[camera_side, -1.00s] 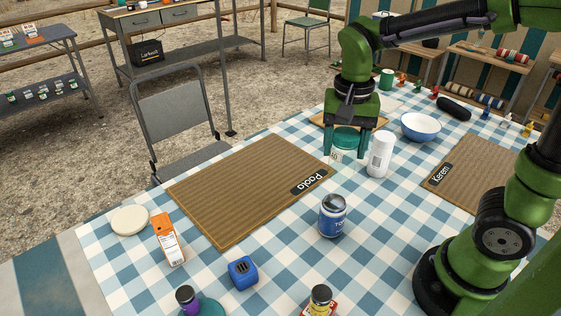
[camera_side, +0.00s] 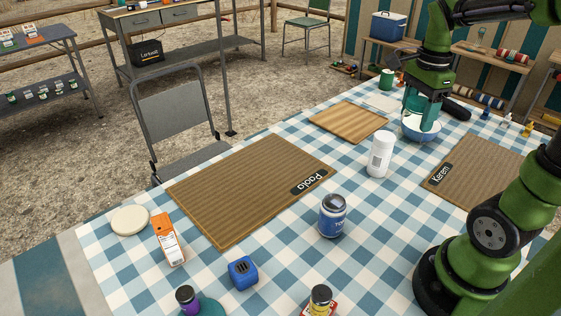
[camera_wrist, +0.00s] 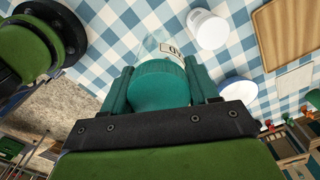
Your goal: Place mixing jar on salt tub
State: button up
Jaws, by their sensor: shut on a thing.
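A clear jar with a green lid and a white label, apparently the mixing jar, shows in the wrist view (camera_wrist: 160,85). My gripper (camera_wrist: 157,65) is shut on it, with fingers on both sides of the lid. In the side view, my gripper (camera_side: 422,122) holds the jar in front of the blue-and-white bowl (camera_side: 408,131), hiding much of both. A white cylindrical container with a grey label (camera_side: 379,155) stands upright left of my gripper; it may be the salt tub, but its print is unreadable. It also shows in the wrist view (camera_wrist: 208,28).
A bare wooden board (camera_side: 348,121) lies left of the gripper. A green mug (camera_side: 387,79) and small figures stand along the far edge.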

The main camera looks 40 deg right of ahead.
jog(key=shift+w+d+f, duration=0.75)
jog(key=shift+w+d, duration=0.1)
jog(key=shift+w, duration=0.45)
jog(key=shift+w+d+f, duration=0.7)
jog(key=shift+w+d, duration=0.15)
jog(key=shift+w, duration=0.5)
jog(key=shift+w+d+f, duration=0.75)
jog(key=shift+w+d, duration=0.1)
jog(key=shift+w, duration=0.45)
jog(key=shift+f, duration=0.15)
jog(key=o, duration=1.1)
